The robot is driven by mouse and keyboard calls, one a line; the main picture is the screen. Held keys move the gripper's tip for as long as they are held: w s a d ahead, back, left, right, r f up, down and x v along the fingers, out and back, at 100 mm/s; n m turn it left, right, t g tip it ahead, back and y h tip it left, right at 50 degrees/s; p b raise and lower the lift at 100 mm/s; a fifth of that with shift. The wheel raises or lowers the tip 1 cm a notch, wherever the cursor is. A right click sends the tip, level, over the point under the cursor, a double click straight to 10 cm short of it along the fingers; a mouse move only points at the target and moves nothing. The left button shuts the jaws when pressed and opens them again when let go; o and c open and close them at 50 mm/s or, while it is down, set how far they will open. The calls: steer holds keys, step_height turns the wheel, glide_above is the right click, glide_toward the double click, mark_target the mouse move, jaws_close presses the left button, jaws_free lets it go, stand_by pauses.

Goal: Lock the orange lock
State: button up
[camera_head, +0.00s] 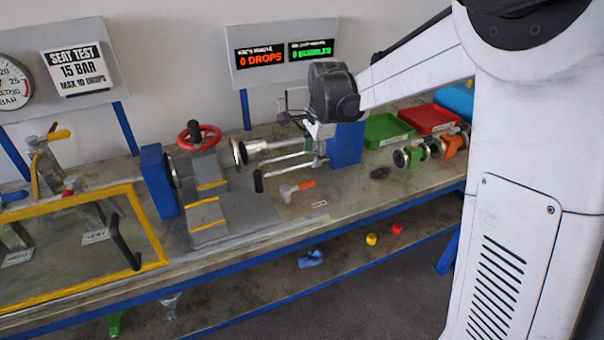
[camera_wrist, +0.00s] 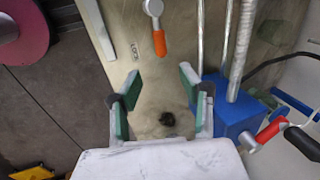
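No padlock-shaped orange lock can be made out. An orange flanged valve or vessel (camera_head: 452,145) stands at the right of the bench, beside a green one (camera_head: 410,156). I cannot tell which is the orange lock. My gripper (camera_wrist: 160,77) is open and empty, with green pads apart, above the bench.
A blue block (camera_wrist: 228,113) with metal rods and a red-handled lever (camera_wrist: 270,130) stand close right of my gripper. Green (camera_head: 386,128) and red (camera_head: 430,119) trays stand at the back right.

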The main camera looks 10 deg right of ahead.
mark_target(307, 182)
steer(key=x, duration=1.4)
steer(key=shift+c, duration=0.4)
jaws_close()
